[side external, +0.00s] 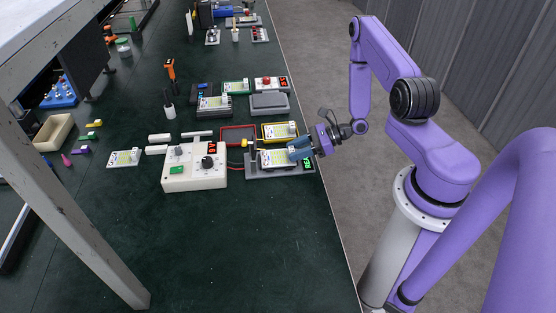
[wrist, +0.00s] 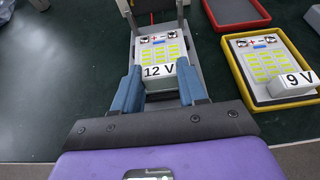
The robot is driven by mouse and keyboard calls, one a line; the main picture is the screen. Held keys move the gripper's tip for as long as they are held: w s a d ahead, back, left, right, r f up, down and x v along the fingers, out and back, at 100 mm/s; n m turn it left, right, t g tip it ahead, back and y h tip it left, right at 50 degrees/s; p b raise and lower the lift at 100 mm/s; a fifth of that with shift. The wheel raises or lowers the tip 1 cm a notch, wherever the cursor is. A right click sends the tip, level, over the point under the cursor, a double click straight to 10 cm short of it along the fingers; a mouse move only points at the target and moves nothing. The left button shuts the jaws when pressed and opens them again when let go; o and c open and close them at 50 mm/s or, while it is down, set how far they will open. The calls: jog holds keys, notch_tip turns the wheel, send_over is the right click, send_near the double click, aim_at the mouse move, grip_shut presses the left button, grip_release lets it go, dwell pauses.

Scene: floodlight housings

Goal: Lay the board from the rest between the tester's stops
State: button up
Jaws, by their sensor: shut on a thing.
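A white board with yellow cells and a block marked 12 V (wrist: 158,50) is between the blue fingers of my gripper (wrist: 159,88), which is shut on it. In the side view my gripper (side external: 299,149) comes in from the right over the grey tester (side external: 262,172), and the board (side external: 272,159) shows at the tester's bed. In the wrist view the tester's grey sides (wrist: 186,38) show along the board. I cannot tell whether the board touches the bed. The tester has a green lit display (side external: 308,162) and an upright black-and-yellow clamp at its left. The fingers hide the board's near edges.
A yellow-rimmed tray (wrist: 250,93) beside the tester holds a board marked 9 V (wrist: 268,62). An empty red-rimmed tray (side external: 238,128) lies next to it. A white control box (side external: 194,181) stands close on the tester's left. The bench in front is clear.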

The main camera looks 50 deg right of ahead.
jog(key=shift+f, duration=0.3)
jog(key=o, duration=1.1)
jog(key=shift+o, duration=0.2)
jog(key=v, duration=1.7)
jog(key=s+a+r+n+g+h, duration=0.1)
jog(key=a+r+n+g, duration=0.4)
jog(key=a+n+g, duration=0.4)
jog(key=a+r+n+g+h, duration=0.1)
jog(key=a+r+n+g, duration=0.45)
jog(key=n, duration=0.45)
jog(key=s+a+r+n+t+h, duration=0.5)
jog(key=s+a+r+n+h, duration=0.2)
jog(key=n, duration=1.3)
jog(key=s+a+r, duration=0.2)
jog(key=s+a, duration=0.1)
jog(key=shift+s+a+n, duration=0.15)
jog(key=shift+s+n, duration=0.1)
jog(key=shift+n, duration=0.05)
